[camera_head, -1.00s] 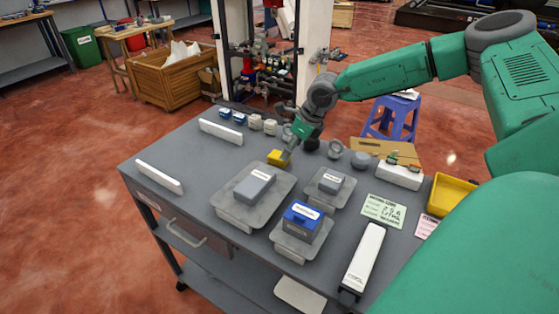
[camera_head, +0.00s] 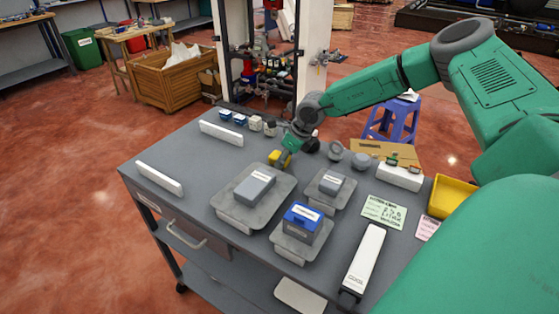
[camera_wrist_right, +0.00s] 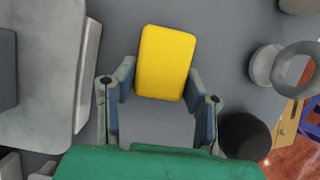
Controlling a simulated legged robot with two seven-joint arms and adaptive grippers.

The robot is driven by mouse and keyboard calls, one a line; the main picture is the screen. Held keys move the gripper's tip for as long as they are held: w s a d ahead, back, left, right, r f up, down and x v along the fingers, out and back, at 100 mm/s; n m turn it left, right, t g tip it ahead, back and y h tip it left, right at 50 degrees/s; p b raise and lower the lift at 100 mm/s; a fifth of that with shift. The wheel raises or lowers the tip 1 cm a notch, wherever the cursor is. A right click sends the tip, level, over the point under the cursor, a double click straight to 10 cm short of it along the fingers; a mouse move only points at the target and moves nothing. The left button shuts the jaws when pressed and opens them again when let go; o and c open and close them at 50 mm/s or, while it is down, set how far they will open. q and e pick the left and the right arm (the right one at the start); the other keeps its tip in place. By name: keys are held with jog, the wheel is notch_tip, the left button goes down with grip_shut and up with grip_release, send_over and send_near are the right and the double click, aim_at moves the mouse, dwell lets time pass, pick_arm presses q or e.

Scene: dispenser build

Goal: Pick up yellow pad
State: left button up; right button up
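The yellow pad (camera_head: 279,158) is a small block on the grey table, partly covered by my right gripper in the head view. In the right wrist view the yellow pad (camera_wrist_right: 165,62) lies ahead of and between the fingertips, with its far end past them. My right gripper (camera_wrist_right: 161,82) has its fingers apart, one on each side of the pad's near end, with little or no gap. I see no clear grasp. In the head view my right gripper (camera_head: 287,150) points down at the pad. My left gripper is not in view.
Grey trays hold a grey box (camera_head: 255,187), a smaller grey box (camera_head: 330,183) and a blue box (camera_head: 302,218), all in front of the pad. Small white and blue parts stand behind it. Round grey parts (camera_head: 335,150) lie to its right. A yellow bin (camera_head: 452,197) is at right.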

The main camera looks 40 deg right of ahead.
jog(key=shift+a, duration=0.15)
jog(key=shift+r, duration=0.15)
notch_tip(320, 180, up, 10)
jog(key=shift+f, duration=0.15)
jog(key=shift+o, duration=1.4)
jog(key=c, duration=0.4)
